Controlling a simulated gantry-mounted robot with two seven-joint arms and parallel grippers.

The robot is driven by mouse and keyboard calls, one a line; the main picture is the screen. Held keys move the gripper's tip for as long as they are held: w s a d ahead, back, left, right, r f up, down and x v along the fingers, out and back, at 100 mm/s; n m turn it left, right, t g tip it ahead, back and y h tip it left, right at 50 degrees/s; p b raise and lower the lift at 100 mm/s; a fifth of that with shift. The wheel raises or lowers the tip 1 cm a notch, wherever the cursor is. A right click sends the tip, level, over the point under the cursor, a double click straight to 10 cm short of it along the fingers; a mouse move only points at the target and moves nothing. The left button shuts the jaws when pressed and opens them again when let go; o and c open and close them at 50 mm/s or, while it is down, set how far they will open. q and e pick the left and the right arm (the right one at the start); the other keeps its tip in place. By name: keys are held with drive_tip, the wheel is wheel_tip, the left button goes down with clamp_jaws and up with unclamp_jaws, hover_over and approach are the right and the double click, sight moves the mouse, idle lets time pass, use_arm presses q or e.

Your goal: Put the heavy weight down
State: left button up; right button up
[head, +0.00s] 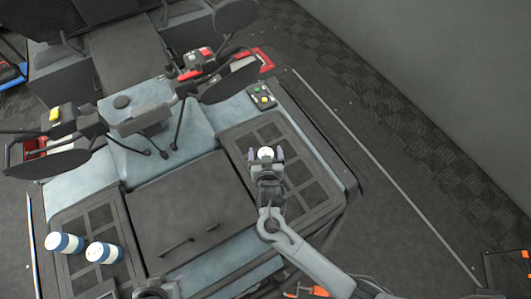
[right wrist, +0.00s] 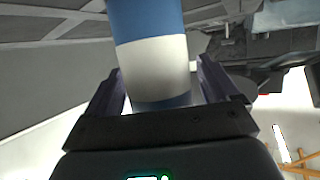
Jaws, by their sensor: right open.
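A blue and white cylinder, a weight, shows large in the right wrist view (right wrist: 155,60), between the spread fingers of my right gripper (right wrist: 160,92). In the head view only its pale round end (head: 266,153) shows, at the fingertips of my right gripper (head: 266,156). The gripper is open around it, over the right grid panel (head: 240,140). The arm hides most of the weight. Two more blue and white cylinders, one left (head: 64,243) and one right (head: 103,252), stand on the left grid panel (head: 90,217). I cannot tell by sight which is heavy.
A dark flat lid with handles (head: 190,212) lies between the two grid panels. A small control box with coloured buttons (head: 261,97) sits behind the right panel. Handlebars with mirrors (head: 230,82) stand farther back.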

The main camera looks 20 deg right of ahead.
drive_tip(key=shift+r, duration=0.15)
drive_tip(key=shift+s, duration=0.15)
drive_tip(key=v, duration=1.1)
drive_tip(key=s+d+f+n+g+y, duration=0.1)
drive_tip(key=s, duration=0.1)
drive_tip(key=s+d+f+n+g+y, duration=0.1)
drive_tip(key=s+g+y, duration=0.1)
drive_tip(key=s, duration=0.1)
drive_tip(key=s+d+n+g+y, duration=0.1)
drive_tip(key=s+y, duration=0.1)
drive_tip(key=shift+s+d+f+g, duration=0.3)
drive_tip(key=shift+s+d+f, duration=0.05)
drive_tip(key=shift+f, duration=0.05)
drive_tip(key=s+d+n+g, duration=0.2)
drive_tip(key=s+d+g, duration=0.2)
drive_tip(key=s, duration=0.6)
drive_tip(key=shift+s+d+r+g+h, duration=0.3)
drive_tip(key=shift+d+r+h, duration=0.1)
drive_tip(key=shift+d, duration=0.65)
drive_tip(key=shift+w, duration=0.1)
